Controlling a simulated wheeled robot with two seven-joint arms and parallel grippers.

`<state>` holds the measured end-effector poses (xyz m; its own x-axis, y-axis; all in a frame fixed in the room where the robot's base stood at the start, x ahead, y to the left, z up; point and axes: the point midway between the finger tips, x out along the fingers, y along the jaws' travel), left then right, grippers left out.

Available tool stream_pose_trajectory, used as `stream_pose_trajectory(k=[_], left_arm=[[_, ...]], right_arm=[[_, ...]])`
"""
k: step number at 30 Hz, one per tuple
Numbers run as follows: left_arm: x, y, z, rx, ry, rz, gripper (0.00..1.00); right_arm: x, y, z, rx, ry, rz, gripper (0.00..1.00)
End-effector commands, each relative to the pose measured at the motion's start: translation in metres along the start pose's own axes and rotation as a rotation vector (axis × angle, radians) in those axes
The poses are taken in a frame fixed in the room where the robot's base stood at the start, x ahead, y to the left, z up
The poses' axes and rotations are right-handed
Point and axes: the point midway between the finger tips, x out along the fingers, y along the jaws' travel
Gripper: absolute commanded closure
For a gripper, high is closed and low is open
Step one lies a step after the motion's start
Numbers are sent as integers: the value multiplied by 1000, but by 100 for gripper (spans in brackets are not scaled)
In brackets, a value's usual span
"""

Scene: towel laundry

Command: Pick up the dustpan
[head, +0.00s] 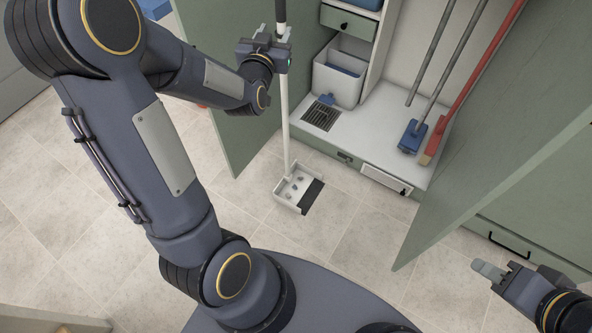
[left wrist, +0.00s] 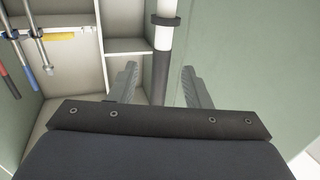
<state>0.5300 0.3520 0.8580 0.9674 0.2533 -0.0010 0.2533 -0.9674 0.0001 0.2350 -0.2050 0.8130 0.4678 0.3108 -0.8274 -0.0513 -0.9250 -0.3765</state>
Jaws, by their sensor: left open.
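The dustpan (head: 297,187) is white with a dark front strip and stands on the floor in front of the open cabinet. Its long white pole rises upright to a dark grip at the top of the head view. My left gripper (head: 277,38) is at the upper part of this pole. In the left wrist view, the pole's dark section (left wrist: 160,75) runs between the two open fingers of my left gripper (left wrist: 158,88), with gaps on both sides. My right gripper (head: 490,270) is at the lower right, away from the dustpan; its finger opening is not clear.
Open green cabinet doors stand left (head: 235,110) and right (head: 480,150) of the dustpan. Inside are a blue broom (head: 411,137), a red-handled brush (head: 433,143) and a white bin (head: 340,75). Tiled floor around the dustpan is clear.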

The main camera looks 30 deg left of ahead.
Motion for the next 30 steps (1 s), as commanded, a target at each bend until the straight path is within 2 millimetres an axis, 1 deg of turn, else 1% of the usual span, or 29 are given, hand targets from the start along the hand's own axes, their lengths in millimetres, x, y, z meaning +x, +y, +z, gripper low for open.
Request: stream_pose_trajectory(k=[8, 15, 19, 25, 30], left_arm=[[32, -2, -2, 1, 1, -1, 56], [66, -4, -4, 1, 1, 0, 56], [74, -4, -4, 0, 0, 1, 56], [74, -4, -4, -1, 0, 1, 56], [74, -4, -4, -1, 0, 1, 78]], right_arm=[[-2, -1, -1, 0, 1, 0, 64], [-4, -2, -2, 0, 0, 0, 64], [-4, -2, -2, 0, 0, 0, 64], [-4, -2, -2, 0, 0, 0, 64], [-4, -2, -2, 0, 0, 0, 64]])
